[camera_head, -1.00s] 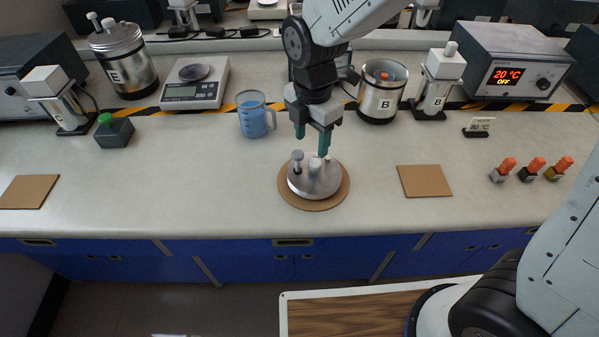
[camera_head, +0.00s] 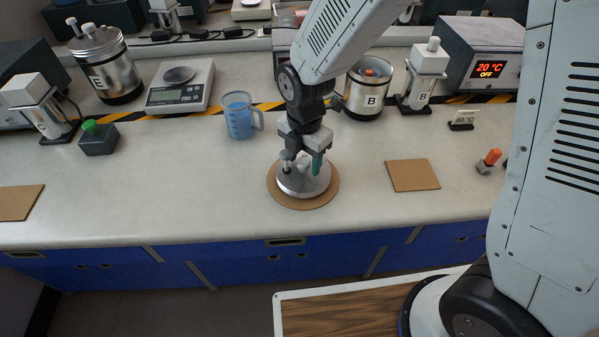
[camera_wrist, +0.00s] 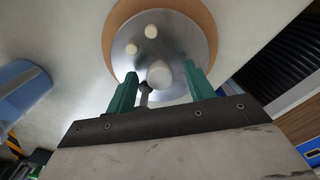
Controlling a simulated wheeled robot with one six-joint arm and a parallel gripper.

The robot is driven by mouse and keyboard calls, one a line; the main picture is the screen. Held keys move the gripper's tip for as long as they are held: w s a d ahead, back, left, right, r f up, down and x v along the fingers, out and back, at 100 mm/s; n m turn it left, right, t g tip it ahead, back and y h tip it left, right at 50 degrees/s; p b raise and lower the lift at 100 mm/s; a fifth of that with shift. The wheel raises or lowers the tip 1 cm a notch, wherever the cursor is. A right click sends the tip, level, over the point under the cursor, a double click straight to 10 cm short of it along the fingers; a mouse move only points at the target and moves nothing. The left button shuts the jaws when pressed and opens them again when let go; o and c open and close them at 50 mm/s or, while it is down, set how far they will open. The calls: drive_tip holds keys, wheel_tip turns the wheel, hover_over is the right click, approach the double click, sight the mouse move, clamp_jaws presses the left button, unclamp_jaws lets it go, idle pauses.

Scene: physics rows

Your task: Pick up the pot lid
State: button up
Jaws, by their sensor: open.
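The pot lid (camera_head: 303,183) is a round, shiny steel disc lying on a round cork mat (camera_head: 318,202) near the middle of the counter. In the wrist view the lid (camera_wrist: 180,52) shows a larger pale knob (camera_wrist: 159,74), two small pale studs and a dark-stemmed post near my fingers. My gripper (camera_head: 302,166) is over the lid, pointing down, with its green fingers apart. In the wrist view the fingers (camera_wrist: 160,92) stand on either side of the knob. I cannot tell whether they touch the lid. Nothing is held.
A blue measuring jug (camera_head: 240,118) stands behind and left of the lid. Pot B (camera_head: 367,95) stands behind right, and pot E (camera_head: 108,70) at the back left. A scale (camera_head: 181,90) is at the back. A square cork mat (camera_head: 413,175) lies bare at right.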

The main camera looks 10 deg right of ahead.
clamp_jaws()
drive_tip(key=shift+r, duration=0.15)
